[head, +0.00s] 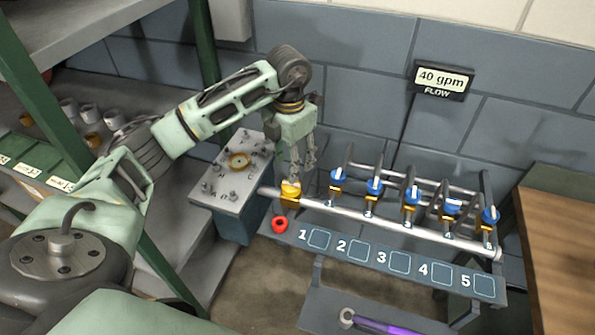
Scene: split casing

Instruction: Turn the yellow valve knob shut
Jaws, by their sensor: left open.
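The yellow valve knob (290,191) sits at the left end of the pale horizontal pipe (370,221), just above the bench's front edge. My left gripper (299,170) comes down from above with its fingers pointing down and apart. Its fingertips are just above or around the top of the knob; I cannot tell whether they touch it. A flow display (441,80) on the wall reads 40 gpm. My right gripper is not in view.
A red ring-shaped part (280,225) lies below the knob. Several blue-handled valves (374,187) line the pipe to the right, above numbered squares. A grey box (236,180) with a brass fitting stands close left. A purple-handled tool (385,327) lies low in front.

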